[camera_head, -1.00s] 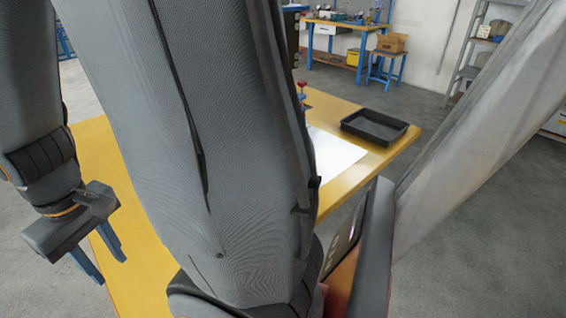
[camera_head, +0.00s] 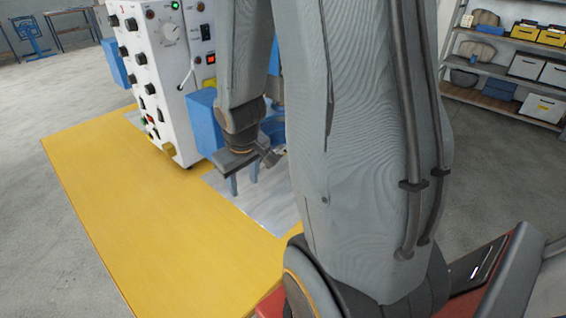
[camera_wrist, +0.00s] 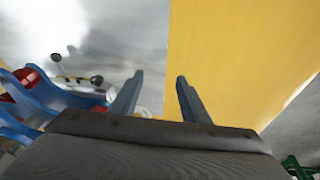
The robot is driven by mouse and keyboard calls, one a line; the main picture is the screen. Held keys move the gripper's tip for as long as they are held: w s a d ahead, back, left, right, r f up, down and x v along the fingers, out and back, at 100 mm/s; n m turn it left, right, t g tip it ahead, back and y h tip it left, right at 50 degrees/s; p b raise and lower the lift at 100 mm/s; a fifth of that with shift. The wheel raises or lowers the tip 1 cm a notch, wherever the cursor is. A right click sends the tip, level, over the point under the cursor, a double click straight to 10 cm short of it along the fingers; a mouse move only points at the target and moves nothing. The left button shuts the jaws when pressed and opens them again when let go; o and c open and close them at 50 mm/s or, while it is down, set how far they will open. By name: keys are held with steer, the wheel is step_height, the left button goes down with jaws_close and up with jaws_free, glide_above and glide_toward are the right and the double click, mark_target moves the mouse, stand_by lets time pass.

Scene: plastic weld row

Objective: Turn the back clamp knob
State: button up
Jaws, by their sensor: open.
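I cannot pick out the back clamp knob for certain in either current view. In the wrist view a red round part (camera_wrist: 28,77) sits on a blue bracket (camera_wrist: 45,92) at the left edge, beside small black balls (camera_wrist: 57,57) on thin rods. My gripper (camera_wrist: 159,76) is open and empty, fingers apart, to the right of these parts. In the head view my gripper (camera_head: 244,182) points down over the metal plate (camera_head: 262,207), in front of the blue machine part (camera_head: 203,122). My own arm hides much of the area behind it.
A white control cabinet (camera_head: 160,75) with black knobs and a lever stands at the back of the yellow table (camera_head: 130,215). The table's left and front stretch is clear. Shelves with boxes (camera_head: 505,65) stand far right.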

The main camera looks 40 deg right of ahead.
steer(key=w+d+f+t+p, duration=0.1)
steer(key=d, duration=0.3)
steer(key=w+d+f+t+p, duration=0.1)
steer(key=d+f+t, duration=0.1)
steer(key=d, duration=0.2)
steer(key=w+d+f+n+t, duration=0.1)
steer(key=w+d, duration=0.1)
steer(key=d, duration=0.3)
steer(key=shift+d+f+t+y+p, duration=0.1)
steer(key=shift+f+t+y+p, duration=0.2)
steer(key=shift+p, duration=0.1)
steer(key=shift+s+d+f+t+y+p, duration=0.25)
steer(key=shift+s+d+t+p, duration=0.1)
steer(key=shift+d+t, duration=0.2)
steer(key=shift+s+d+f+t+y+p, duration=0.2)
steer(key=shift+d+t+y+p, duration=0.1)
steer(key=shift+d+t, duration=0.25)
steer(key=s+t, duration=0.1)
steer(key=s+d+t+y, duration=0.1)
steer(key=s+p, duration=0.1)
steer(key=shift+d+r+t, duration=0.3)
steer(key=shift+r+t, duration=0.1)
steer(key=shift+s+r+t+y, duration=0.2)
steer(key=shift+t+y, duration=0.1)
steer(key=shift+y, duration=0.05)
steer(key=p+x, duration=0.2)
steer(key=x, duration=0.5)
steer(key=shift+w, duration=0.3)
steer(key=shift+f, duration=0.1)
